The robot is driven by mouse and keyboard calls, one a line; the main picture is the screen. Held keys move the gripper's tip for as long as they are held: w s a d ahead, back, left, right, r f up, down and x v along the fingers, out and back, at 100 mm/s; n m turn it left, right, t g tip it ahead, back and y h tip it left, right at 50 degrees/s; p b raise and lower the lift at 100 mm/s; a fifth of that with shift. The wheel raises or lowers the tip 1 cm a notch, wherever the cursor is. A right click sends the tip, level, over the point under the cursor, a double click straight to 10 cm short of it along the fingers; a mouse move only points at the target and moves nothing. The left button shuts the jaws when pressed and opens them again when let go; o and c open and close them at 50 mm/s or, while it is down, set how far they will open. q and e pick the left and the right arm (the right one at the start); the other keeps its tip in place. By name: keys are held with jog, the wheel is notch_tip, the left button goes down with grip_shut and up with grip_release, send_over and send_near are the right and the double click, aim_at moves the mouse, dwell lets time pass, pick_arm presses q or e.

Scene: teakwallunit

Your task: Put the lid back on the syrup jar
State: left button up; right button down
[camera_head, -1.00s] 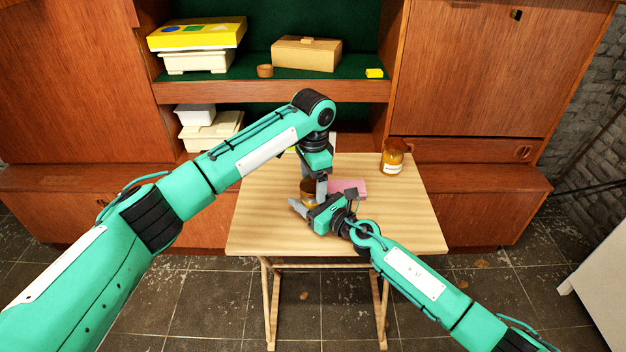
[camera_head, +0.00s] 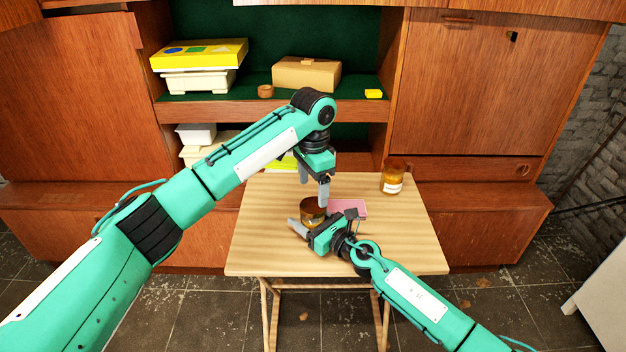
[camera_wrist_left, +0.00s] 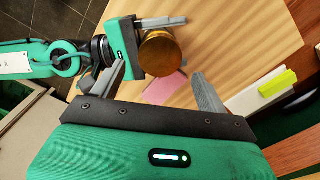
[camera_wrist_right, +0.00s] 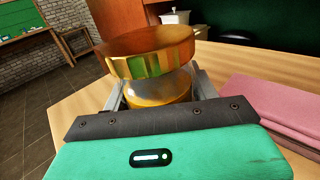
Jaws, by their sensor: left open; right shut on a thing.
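The syrup jar (camera_wrist_right: 160,90) is glass with amber syrup low inside, standing on the table. My right gripper (camera_head: 320,222) is shut around its body; its fingers flank the glass in the right wrist view. The gold lid (camera_wrist_right: 150,52) is on top of the jar's mouth, looking slightly tilted in that view; I cannot tell whether it is fully seated. The left wrist view shows the lid (camera_wrist_left: 160,54) from above, covering the jar. My left gripper (camera_head: 314,186) is open and empty above the lid, its fingers apart and clear of it.
A pink flat block (camera_head: 348,207) lies on the wooden table (camera_head: 270,250) beside the jar. Another amber jar with a white label (camera_head: 392,178) stands at the table's back right. The wall unit's shelves hold several boxes. The table's front and left are clear.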

aim_at(313, 205)
pick_arm(q)
jog(key=r+n, duration=0.1)
jog(key=n, duration=0.3)
jog(key=shift+r, duration=0.35)
jog(key=n, duration=0.2)
jog(key=r+n, duration=0.1)
jog(key=n, duration=0.1)
jog(key=shift+r, duration=0.2)
notch_tip(313, 205, down, 8)
jog(key=shift+f, duration=0.1)
jog(key=c, duration=1)
jog(key=shift+c, duration=0.2)
jog(key=o, duration=1.1)
